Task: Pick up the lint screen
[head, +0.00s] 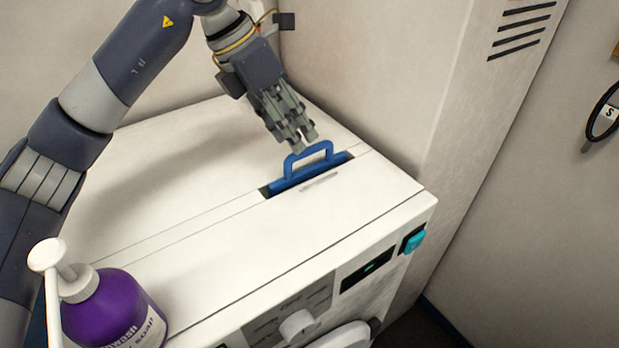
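The lint screen (309,171) shows as a blue frame with a raised loop handle. It sits in a slot in the top of a white dryer-like machine (210,240); its lower part is hidden in the slot. My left gripper (301,139) points down just above and behind the handle. Its fingertips are close to the top of the handle, and I cannot tell whether they touch it. The fingers look close together, but any gap between them is hard to make out. My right gripper is not in view.
A purple pump bottle (115,308) with a white pump stands at the lower left. A beige wall column with vents (480,60) rises behind the machine at right. A teal switch (414,241) and knob (296,323) are on the machine's front.

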